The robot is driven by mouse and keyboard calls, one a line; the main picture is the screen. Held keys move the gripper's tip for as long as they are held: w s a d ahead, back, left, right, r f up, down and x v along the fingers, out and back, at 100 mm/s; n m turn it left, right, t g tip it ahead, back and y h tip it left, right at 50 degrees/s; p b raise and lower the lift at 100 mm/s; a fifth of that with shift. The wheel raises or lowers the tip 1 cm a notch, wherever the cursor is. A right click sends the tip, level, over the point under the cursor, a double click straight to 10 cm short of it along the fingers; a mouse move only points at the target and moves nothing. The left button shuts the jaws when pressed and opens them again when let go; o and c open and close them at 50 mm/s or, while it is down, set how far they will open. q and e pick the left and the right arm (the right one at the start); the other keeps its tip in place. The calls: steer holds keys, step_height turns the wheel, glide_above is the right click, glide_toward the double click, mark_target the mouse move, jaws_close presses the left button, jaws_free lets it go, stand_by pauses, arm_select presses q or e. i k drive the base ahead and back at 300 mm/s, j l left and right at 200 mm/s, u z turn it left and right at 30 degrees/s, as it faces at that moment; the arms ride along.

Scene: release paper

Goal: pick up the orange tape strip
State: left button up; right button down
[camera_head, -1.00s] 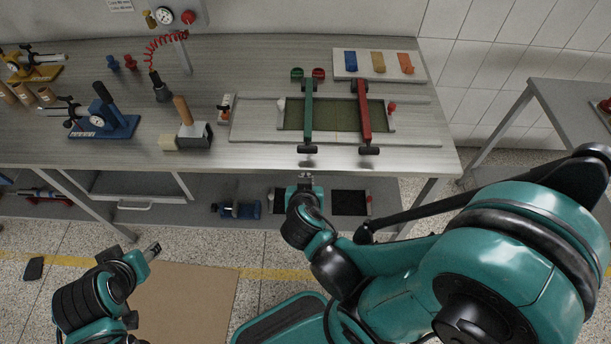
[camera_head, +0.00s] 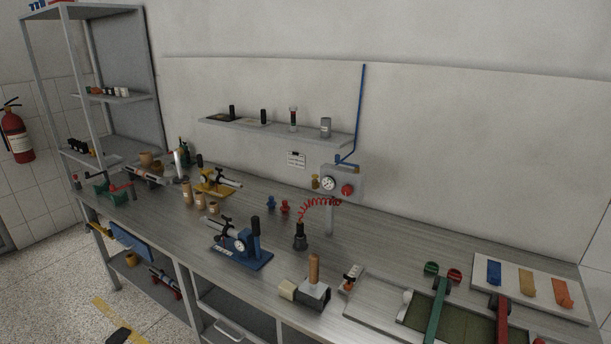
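The orange tape strip (camera_head: 562,293) lies at the right end of a white board (camera_head: 510,291) on the workbench, at the right of the head view. A yellow-tan strip (camera_head: 527,283) and a blue strip (camera_head: 494,271) lie beside it to the left on the same board. Neither of my grippers is in view.
In front of the board is a fixture with a green bar (camera_head: 436,312) and a red bar (camera_head: 502,319). A blue-based gauge device (camera_head: 240,250), a wooden-handled block tool (camera_head: 314,284) and a red coiled hose (camera_head: 318,208) occupy the bench middle. A shelf rack stands at left.

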mark_target(563, 295)
steer(key=z, duration=1.75)
